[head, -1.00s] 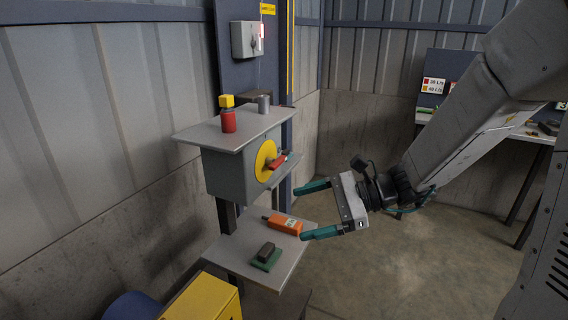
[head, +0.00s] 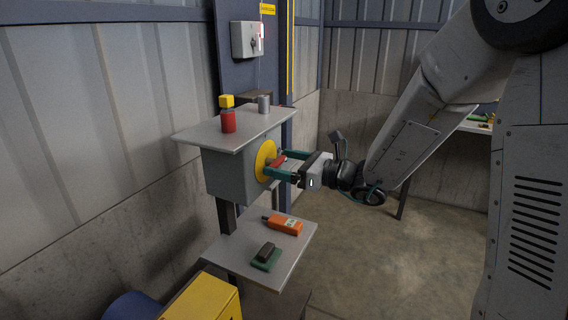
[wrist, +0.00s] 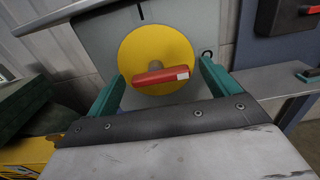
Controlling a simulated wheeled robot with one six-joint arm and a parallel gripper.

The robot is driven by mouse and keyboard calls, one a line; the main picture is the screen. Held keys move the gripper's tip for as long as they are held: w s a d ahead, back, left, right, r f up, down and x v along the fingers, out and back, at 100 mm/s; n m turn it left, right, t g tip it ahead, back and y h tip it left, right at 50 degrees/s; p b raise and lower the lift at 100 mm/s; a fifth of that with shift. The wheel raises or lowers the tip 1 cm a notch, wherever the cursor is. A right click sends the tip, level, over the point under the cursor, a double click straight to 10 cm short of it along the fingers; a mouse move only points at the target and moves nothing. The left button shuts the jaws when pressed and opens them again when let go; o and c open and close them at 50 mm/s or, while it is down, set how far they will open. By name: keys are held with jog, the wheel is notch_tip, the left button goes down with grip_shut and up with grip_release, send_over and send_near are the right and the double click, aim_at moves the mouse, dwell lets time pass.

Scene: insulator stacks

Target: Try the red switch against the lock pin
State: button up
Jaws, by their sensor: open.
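The red switch handle (head: 278,161) sits on a yellow disc (head: 262,163) on the front of a grey box (head: 228,173). In the wrist view the red handle (wrist: 160,77) lies nearly level, its right end slightly higher, with a pale patch there. My gripper (head: 276,163) is open, its teal fingers reaching to the disc on either side of the handle. In the wrist view the handle lies between the fingers, with gaps on both sides. A small dark ring (wrist: 207,53) shows right of the disc; I cannot tell whether it belongs to the lock pin.
The lower shelf (head: 226,247) holds an orange device (head: 284,225) and a dark block on a green pad (head: 266,262). A yellow case (head: 203,299) stands below.

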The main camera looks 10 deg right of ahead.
jog(key=shift+w+a, duration=0.15)
jog(key=shift+a, duration=0.05)
jog(key=c, duration=1)
jog(key=shift+n, duration=0.8)
jog(key=o, duration=1)
jog(key=shift+d, duration=0.1)
